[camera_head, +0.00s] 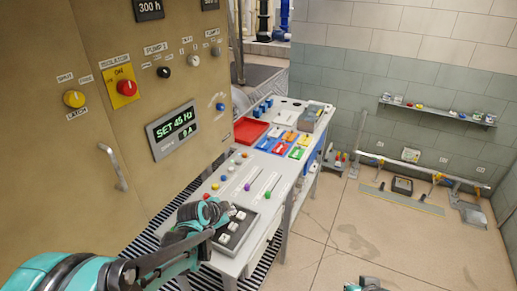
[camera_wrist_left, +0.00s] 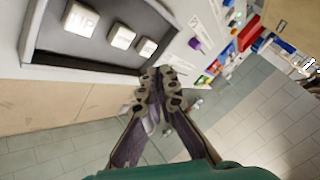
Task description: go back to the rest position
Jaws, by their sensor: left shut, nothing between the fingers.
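My left gripper (camera_head: 213,211) is in the head view over the front end of the table, beside the dark panel with white square buttons (camera_head: 234,231). In the left wrist view the two fingertips (camera_wrist_left: 159,82) meet with nothing between them. The button panel (camera_wrist_left: 62,66) is also at the upper left of that view, apart from or only just beside the fingers; the gap is hard to judge. A small teal part of mine shows at the bottom of the head view, but my right gripper cannot be made out.
The table (camera_head: 225,184) carries knobs, sliders, a red tray (camera_head: 250,131) and coloured bins. A tan cabinet (camera_head: 110,150) with a red isolator knob (camera_head: 127,87) and a handle (camera_head: 112,168) stands at the left. The tiled floor (camera_head: 345,235) to the right is mostly clear.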

